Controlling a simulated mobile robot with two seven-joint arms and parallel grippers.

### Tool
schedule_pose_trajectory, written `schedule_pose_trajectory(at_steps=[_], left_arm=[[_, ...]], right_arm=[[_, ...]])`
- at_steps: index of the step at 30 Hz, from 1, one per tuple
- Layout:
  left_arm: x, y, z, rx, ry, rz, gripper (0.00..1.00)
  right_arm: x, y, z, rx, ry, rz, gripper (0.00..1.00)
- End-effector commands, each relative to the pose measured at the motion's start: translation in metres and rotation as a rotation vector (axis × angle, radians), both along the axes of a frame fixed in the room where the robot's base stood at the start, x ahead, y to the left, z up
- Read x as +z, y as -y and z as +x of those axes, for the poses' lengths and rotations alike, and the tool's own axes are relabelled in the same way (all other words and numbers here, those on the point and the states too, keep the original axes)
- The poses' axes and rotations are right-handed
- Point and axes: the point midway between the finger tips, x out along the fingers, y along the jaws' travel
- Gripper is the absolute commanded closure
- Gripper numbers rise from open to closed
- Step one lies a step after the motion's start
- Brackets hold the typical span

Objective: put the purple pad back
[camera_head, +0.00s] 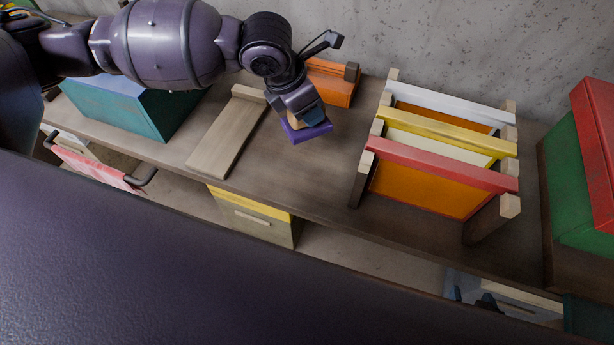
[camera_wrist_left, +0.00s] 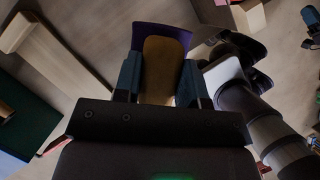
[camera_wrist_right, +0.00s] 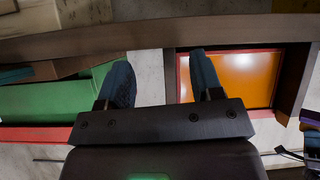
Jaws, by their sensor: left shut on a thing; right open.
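The purple pad (camera_head: 308,133) has a tan wooden block on top. My left gripper (camera_head: 301,116) is shut on that block and holds the pad over the table, right of a pale wooden board with a raised end (camera_head: 222,145). In the left wrist view the tan block (camera_wrist_left: 162,70) sits between the blue fingertips, with the purple pad (camera_wrist_left: 158,32) beyond it. I cannot tell whether the pad touches the table. My right gripper (camera_wrist_right: 160,82) is open and empty in the right wrist view, facing a red-edged orange panel.
A wooden rack with white, yellow and red-topped frames (camera_head: 440,182) stands at right. An orange block with a wooden bar (camera_head: 332,84) is behind the pad. A teal box (camera_head: 135,103) stands at left, and a green and red box (camera_head: 585,165) at far right.

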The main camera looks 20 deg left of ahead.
Motion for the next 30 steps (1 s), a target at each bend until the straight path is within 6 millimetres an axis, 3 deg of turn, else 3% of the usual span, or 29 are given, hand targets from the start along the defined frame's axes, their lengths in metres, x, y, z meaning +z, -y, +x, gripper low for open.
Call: schedule_pose_trajectory(at_steps=[5,22,30], left_arm=[[-0.012,0.000,0.000,-0.033,-0.004,0.000,0.84],[-0.133,0.001,-0.001,-0.031,-0.004,0.000,0.84],[-0.156,0.001,0.000,-0.031,-0.001,0.001,0.84]], right_arm=[[-0.004,0.001,-0.004,-0.001,-0.008,-0.002,0.40],[-0.021,0.001,-0.008,0.000,-0.027,-0.003,0.40],[-0.014,-0.001,0.003,0.007,-0.005,-0.002,0.40]])
